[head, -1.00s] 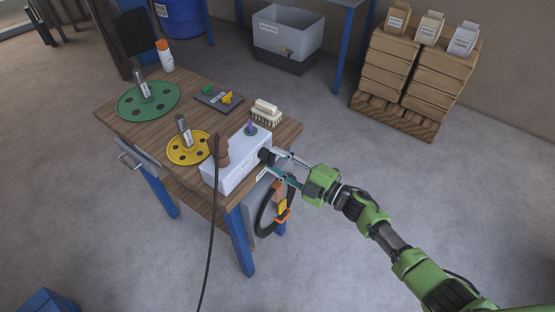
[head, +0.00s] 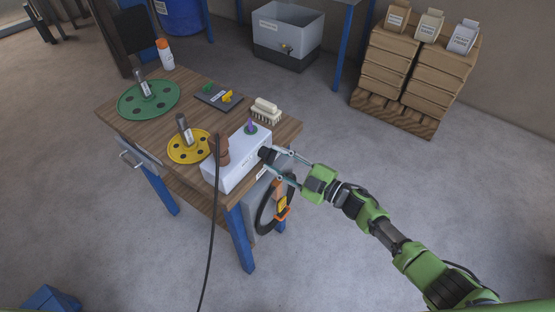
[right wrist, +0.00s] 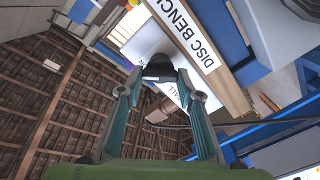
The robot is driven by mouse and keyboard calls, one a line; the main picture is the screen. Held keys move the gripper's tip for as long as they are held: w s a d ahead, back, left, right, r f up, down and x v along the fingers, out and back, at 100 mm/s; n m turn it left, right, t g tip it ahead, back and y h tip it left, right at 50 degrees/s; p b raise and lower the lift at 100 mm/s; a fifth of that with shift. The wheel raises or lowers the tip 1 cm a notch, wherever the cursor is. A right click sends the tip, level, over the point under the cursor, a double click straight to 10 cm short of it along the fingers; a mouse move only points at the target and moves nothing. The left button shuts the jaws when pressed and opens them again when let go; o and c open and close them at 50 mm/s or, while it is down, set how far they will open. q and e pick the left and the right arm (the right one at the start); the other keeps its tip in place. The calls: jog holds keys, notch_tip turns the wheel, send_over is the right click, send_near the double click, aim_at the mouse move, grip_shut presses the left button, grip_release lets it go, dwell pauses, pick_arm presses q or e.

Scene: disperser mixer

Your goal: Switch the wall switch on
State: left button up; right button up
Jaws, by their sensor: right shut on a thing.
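A white box (head: 238,170) sits at the front right corner of the wooden bench. A dark round knob (head: 267,154) sticks out of its right-hand side. My right gripper (head: 275,164) has its fingers on either side of this knob and is shut on it. In the right wrist view the two teal fingers (right wrist: 158,82) hold the dark knob (right wrist: 158,66), with a partly hidden white label behind it. I cannot read the switch's setting. My left gripper is not in view.
The bench (head: 110,113) also bears a green disc (head: 132,102), a yellow disc (head: 176,151) and a brush (head: 266,109). A black cable (head: 211,240) hangs in front. An orange-and-black item (head: 281,204) hangs at the bench side.

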jog(key=shift+d, duration=0.1)
jog(key=o, duration=1.1)
jog(key=v, duration=1.2)
jog(key=shift+f, duration=0.1)
